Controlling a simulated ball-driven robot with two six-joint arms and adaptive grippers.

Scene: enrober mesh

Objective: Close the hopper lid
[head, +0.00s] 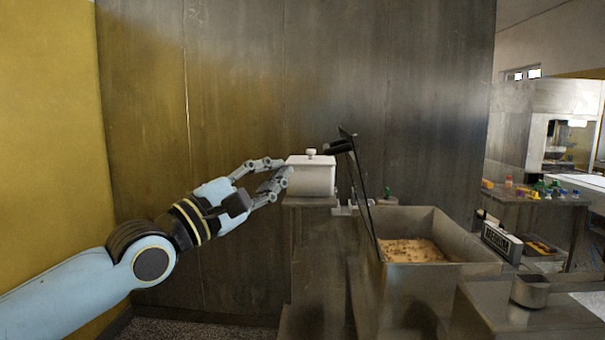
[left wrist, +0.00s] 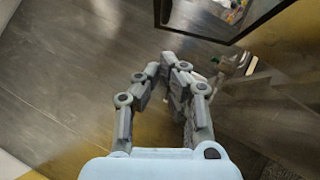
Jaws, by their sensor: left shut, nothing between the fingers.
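The hopper (head: 405,290) is an open metal bin with tan granular material inside. Its lid (head: 363,200) is a thin dark panel standing steeply at the bin's left edge, so the hopper is open. A black handle (head: 340,146) is at the lid's top. In the left wrist view, a dark-framed panel at the top (left wrist: 205,35) appears to be the lid. My left gripper (head: 284,168) is left of the lid, apart from it. It is shut and empty; its fingertips meet in the left wrist view (left wrist: 176,62). My right gripper is not in view.
A white lidded box (head: 312,180) on a metal stand is beside my left fingertips in the head view; I cannot tell whether they touch. A metal cup (head: 530,291) stands on a surface at front right. A metal wall (head: 240,80) is behind.

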